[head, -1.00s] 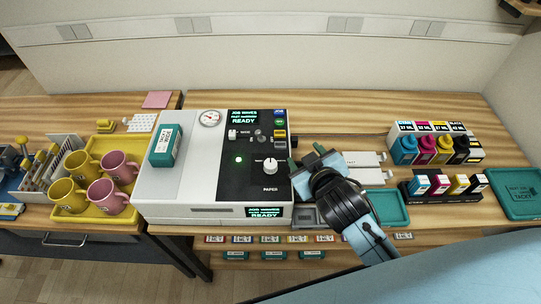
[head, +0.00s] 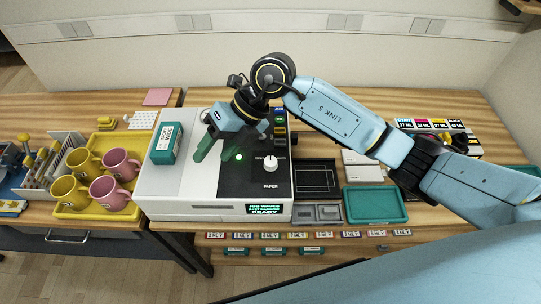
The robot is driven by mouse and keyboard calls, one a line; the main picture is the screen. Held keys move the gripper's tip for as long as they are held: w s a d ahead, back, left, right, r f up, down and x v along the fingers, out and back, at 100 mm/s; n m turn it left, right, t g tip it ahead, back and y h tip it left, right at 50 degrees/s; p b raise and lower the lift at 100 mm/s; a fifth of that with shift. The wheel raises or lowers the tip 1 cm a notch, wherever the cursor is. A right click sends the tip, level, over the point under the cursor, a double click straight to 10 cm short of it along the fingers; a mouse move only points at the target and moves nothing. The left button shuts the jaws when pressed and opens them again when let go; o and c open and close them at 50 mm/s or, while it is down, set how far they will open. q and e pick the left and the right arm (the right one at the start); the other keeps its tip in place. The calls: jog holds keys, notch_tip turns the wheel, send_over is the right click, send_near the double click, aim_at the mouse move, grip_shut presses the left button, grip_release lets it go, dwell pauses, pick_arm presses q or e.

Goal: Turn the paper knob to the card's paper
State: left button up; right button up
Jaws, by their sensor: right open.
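The white paper knob (head: 270,163) stands on the black control panel of the press (head: 190,190), above the label PAPER. Its pointer marking is too small to read. My right gripper (head: 218,152) is open, with its green fingers pointing down over the panel's left edge, to the left of the knob and apart from it. The arm covers the gauge, the upper display and some upper controls. The front display (head: 264,209) reads READY. I cannot make out a card that names a paper. My left gripper is not in view.
A teal box (head: 165,143) sits on the press's left part, close to the gripper. A yellow tray (head: 97,211) with pink and yellow mugs stands at left. A teal tray (head: 376,204) lies at right. Ink bottles behind the arm are partly hidden.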

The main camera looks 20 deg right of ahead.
aim_at(271, 161)
jog(key=w+d+m+t+h, duration=0.1)
jog(key=w+d+h, duration=0.1)
jog(key=d+h, duration=0.3)
jog(key=w+d+h, duration=0.3)
jog(key=d, duration=0.4)
jog(key=f, duration=0.4)
jog(key=f+p, duration=0.1)
jog(key=f, duration=0.8)
jog(key=shift+s+d+f+p, duration=0.2)
jog(key=shift+s+f+p, duration=0.05)
jog(key=shift+p, duration=0.05)
jog(key=c, duration=1)
